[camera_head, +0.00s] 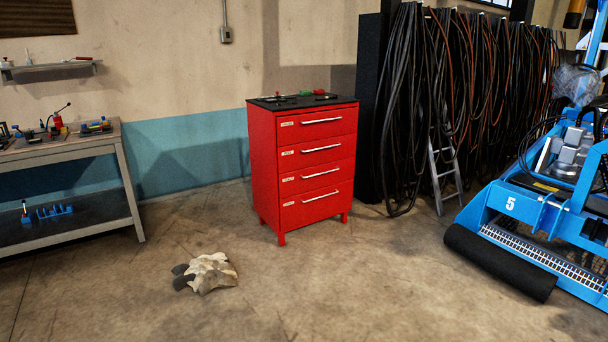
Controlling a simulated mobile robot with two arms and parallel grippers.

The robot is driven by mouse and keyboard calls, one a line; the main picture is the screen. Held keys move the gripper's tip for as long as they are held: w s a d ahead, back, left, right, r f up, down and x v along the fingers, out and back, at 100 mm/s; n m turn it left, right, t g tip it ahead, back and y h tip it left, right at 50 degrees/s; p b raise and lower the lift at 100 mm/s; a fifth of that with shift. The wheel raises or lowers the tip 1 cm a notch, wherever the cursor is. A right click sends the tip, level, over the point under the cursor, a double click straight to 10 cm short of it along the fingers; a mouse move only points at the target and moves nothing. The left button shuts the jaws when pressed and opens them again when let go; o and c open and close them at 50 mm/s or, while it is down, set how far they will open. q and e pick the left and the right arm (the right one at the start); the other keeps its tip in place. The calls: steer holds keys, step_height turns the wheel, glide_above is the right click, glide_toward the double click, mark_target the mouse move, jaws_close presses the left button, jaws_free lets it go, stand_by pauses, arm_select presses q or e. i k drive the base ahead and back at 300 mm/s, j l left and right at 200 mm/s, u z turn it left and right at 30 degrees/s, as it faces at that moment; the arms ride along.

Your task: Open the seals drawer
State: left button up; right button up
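A red drawer cabinet (265,175) with a black top stands on the floor near the wall, in the middle of the view. Its front has several drawers stacked one above another, each with a pale horizontal handle and a small label at its left. The top drawer (318,127), the ones below it and the bottom drawer (315,208) all look shut. The labels are too small to read, so I cannot tell which is the seals drawer. Neither of my grippers is in view.
A workbench (60,148) with small parts stands at left. A crumpled cloth pile (208,272) lies on the floor before the cabinet. Hanging hoses (410,100), a ladder (440,175) and a blue machine (505,205) with a black roller (500,262) fill the right. Floor before the cabinet is mostly clear.

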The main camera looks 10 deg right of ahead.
mark_target(294, 182)
steer(key=i+l+z, duration=0.1)
steer(key=i+z, duration=0.4)
steer(key=i, duration=1.85)
